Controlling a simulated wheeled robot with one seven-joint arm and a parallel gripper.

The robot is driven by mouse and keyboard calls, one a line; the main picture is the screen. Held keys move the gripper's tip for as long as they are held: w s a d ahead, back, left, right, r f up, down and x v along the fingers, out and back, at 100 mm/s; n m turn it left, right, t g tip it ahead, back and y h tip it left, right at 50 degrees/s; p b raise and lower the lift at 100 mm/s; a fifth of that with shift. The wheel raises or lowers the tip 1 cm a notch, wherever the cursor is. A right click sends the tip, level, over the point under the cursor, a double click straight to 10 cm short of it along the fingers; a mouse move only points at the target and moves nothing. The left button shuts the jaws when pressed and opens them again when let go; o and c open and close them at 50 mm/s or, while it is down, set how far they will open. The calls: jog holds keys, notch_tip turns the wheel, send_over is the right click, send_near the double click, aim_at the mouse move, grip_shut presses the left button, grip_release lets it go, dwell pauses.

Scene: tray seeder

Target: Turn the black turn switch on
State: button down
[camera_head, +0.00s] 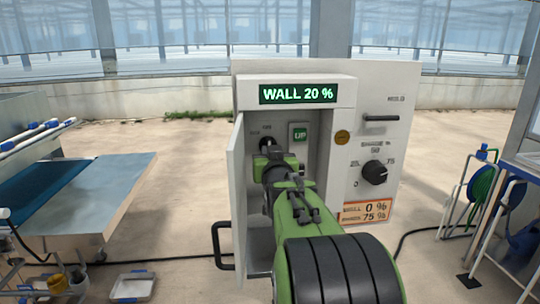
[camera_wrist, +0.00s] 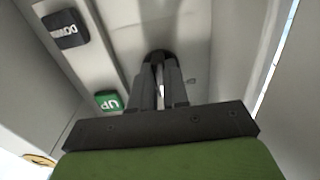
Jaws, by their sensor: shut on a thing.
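The black turn switch (camera_head: 265,143) sits on the back wall inside the open control box (camera_head: 318,82), mostly hidden behind my gripper in the head view. Small markings show around it, too small to read surely. In the wrist view the switch (camera_wrist: 159,54) is dark and round, between the tips of my gripper (camera_wrist: 161,72). My gripper (camera_head: 270,155) reaches into the box and is shut on the switch. Which way the switch points cannot be told. The display (camera_head: 298,93) above reads "WALL 20 %".
The box door (camera_head: 237,190) stands open at the left, close beside my arm. A black dial (camera_head: 374,172) and a placard (camera_head: 365,211) are on the panel's right.

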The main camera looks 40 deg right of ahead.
jog(key=c, duration=1.1)
grip_release()
jog(key=v, duration=1.5)
jog(key=shift+s+a, duration=0.25)
jog(key=shift+a, duration=0.05)
jog(key=shift+f, duration=0.1)
